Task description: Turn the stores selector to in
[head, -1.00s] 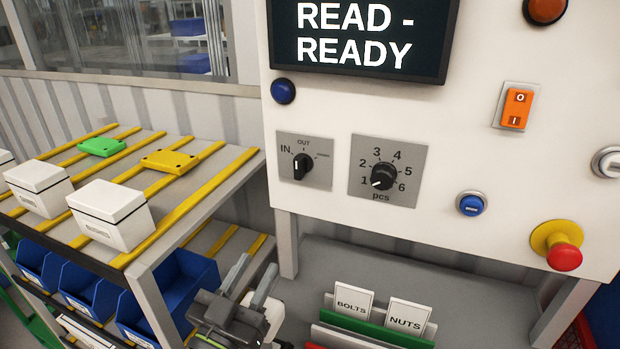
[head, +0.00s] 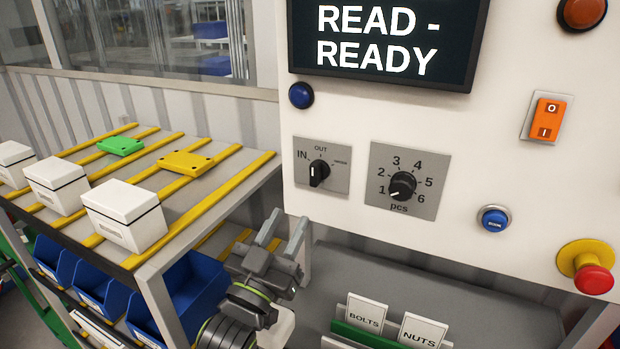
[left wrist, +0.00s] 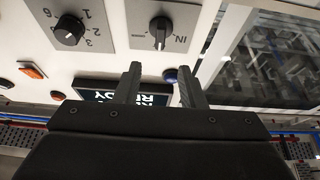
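The stores selector (head: 319,174) is a black knob on a small grey plate at the left of the white panel, with IN at its upper left, OUT above it and a third, unreadable label at its right. Its grip bar looks about vertical, nearer OUT than IN; the exact setting is hard to tell. In the left wrist view the selector (left wrist: 160,32) appears upside down, beyond the fingertips. My left gripper (head: 284,230) is open and empty, below and left of the selector, apart from it. Its two fingers (left wrist: 158,74) show spread in the wrist view. My right gripper is not in view.
The pcs dial (head: 403,186) sits right of the selector, with a blue button (head: 301,95) above. A screen (head: 385,40) reads READ - READY. A rack (head: 205,215) with white boxes and blue bins stands left. A red emergency button (head: 594,279) protrudes at right.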

